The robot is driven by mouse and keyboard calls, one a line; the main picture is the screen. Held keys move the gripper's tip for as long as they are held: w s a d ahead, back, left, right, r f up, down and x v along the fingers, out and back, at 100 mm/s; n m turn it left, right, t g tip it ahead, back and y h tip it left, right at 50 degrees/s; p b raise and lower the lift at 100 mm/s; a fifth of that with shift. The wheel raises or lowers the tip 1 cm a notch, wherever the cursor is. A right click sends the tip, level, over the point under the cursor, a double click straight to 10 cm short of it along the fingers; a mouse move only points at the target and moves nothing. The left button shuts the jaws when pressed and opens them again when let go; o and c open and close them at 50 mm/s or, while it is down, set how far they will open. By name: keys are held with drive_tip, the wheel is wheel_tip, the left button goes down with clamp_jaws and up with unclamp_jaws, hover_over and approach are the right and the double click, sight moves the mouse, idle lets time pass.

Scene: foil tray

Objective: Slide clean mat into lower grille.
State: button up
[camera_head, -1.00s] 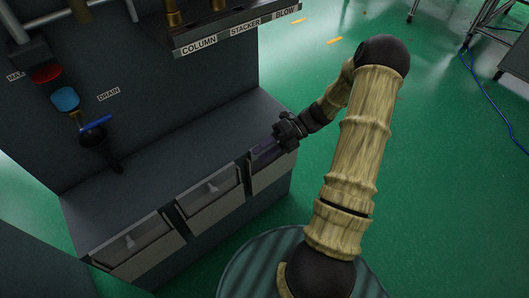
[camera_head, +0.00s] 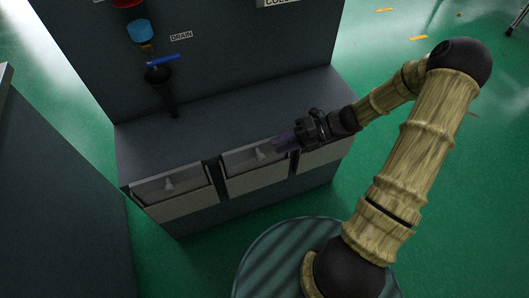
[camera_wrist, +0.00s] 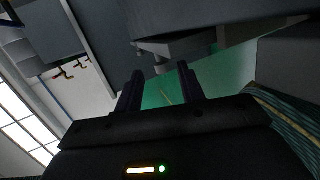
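My gripper (camera_head: 282,140) is beside the upper front edge of the grey cabinet, near the middle front compartment (camera_head: 258,182). In the wrist view, its two dark fingers (camera_wrist: 160,90) stand apart with only green floor showing between them, so it is open and empty. I cannot make out a clean mat in either view. No part is clearly recognisable as the lower grille. The cabinet's lower front has a left compartment (camera_head: 180,206) and a middle one, each with a pale knob-like piece. A right compartment (camera_head: 325,155) is partly hidden by my gripper and wrist.
A blue-handled drain valve (camera_head: 163,62) with a black pipe stands above the cabinet's flat ledge (camera_head: 220,115). A dark panel (camera_head: 60,200) is at left. Green floor (camera_head: 420,70) is open behind my arm.

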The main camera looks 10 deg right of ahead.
sight(264, 151)
drive_tip(key=b+x, duration=0.1)
drive_tip(key=x, duration=0.4)
drive_tip(key=shift+f+b, duration=0.1)
drive_tip(key=shift+b, duration=0.3)
drive_tip(key=shift+a, duration=0.4)
clamp_jaws()
drive_tip(key=shift+r+p, duration=3)
drive_tip(key=shift+p, duration=1.45)
